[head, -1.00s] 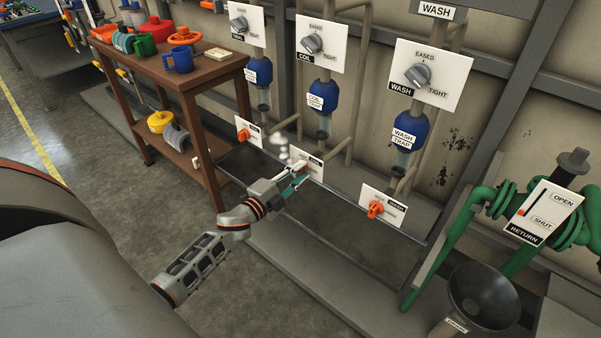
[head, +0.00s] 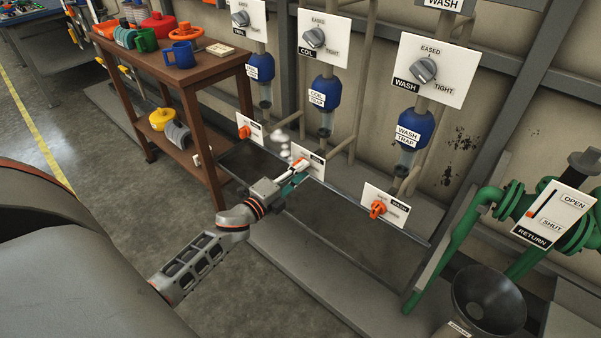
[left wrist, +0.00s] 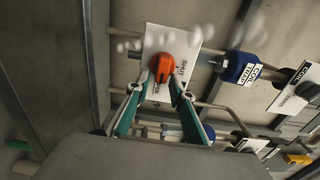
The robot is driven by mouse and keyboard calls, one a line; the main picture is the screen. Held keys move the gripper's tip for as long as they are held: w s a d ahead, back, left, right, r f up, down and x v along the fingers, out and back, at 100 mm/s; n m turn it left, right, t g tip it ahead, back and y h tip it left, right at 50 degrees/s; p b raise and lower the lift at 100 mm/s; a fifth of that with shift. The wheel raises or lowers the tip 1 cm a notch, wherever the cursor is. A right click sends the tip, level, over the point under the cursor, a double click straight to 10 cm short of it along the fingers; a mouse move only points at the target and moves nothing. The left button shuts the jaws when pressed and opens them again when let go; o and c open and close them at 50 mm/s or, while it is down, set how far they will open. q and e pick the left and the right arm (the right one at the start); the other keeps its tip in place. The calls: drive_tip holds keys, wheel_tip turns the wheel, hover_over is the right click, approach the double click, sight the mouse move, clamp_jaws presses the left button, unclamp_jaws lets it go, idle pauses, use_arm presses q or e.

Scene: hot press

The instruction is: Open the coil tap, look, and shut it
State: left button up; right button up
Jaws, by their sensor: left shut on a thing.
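The coil tap's orange handle (left wrist: 162,68) sits on a white plate with the word SHUT, in the left wrist view. In the head view that plate (head: 316,166) is low on the wall below the coil trap (head: 325,92), and the handle is mostly hidden by my gripper. My left gripper (head: 296,170) is shut on the handle, with its teal fingers (left wrist: 161,86) on both sides of it. White puffs (head: 281,145) hang beside the tap; they also show in the left wrist view (left wrist: 137,45). My right gripper is not in view.
Orange taps stand on either side, one at left (head: 244,131) and the wash tap (head: 377,209) at right. A dark trough (head: 345,235) runs below. A brown shelf table (head: 215,75) stands left; green return pipes (head: 480,205) and a dark funnel (head: 488,300) are right.

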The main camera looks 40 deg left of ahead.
use_arm(q)
drive_tip(key=o, duration=0.8)
drive_tip(key=shift+a, duration=0.15)
drive_tip(key=shift+c, duration=0.2)
drive_tip(key=shift+o, duration=0.3)
drive_tip(key=s, duration=1.2)
drive_tip(key=shift+a, duration=0.4)
